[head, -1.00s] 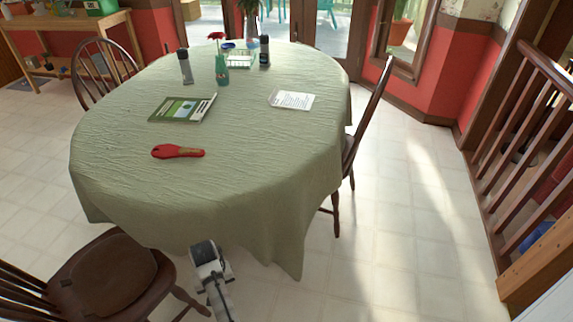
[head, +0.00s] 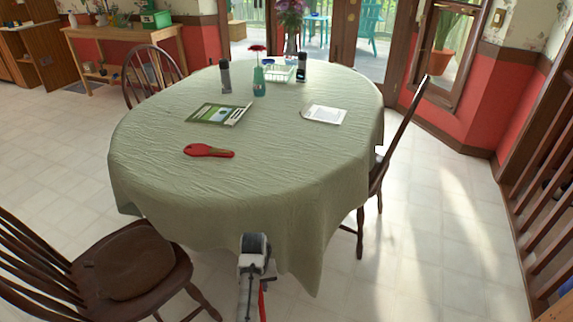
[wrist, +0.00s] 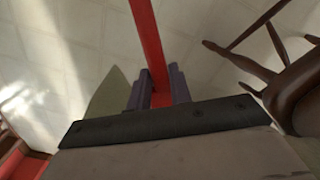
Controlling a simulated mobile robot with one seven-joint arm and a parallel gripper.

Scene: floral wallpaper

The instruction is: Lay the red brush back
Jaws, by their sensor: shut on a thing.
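My gripper (wrist: 160,90) is shut on a long, thin red bar, which I take to be the red brush (wrist: 147,38). It runs up between the two dark fingers in the wrist view. In the head view a thin strip of red (head: 264,292) shows beside my arm at the bottom, in front of the table's near edge. The brush's head is not clearly seen. The table (head: 270,190) has a pale green cloth. A flat red paddle-shaped thing (head: 209,151) with a brownish patch lies on its near left part.
A green booklet (head: 213,113), a white card (head: 324,114), dark bottles and a teal vase (head: 259,82) are on the table. One wooden chair (head: 125,266) stands front left, another (head: 385,160) at the right. The near and middle tabletop is mostly bare.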

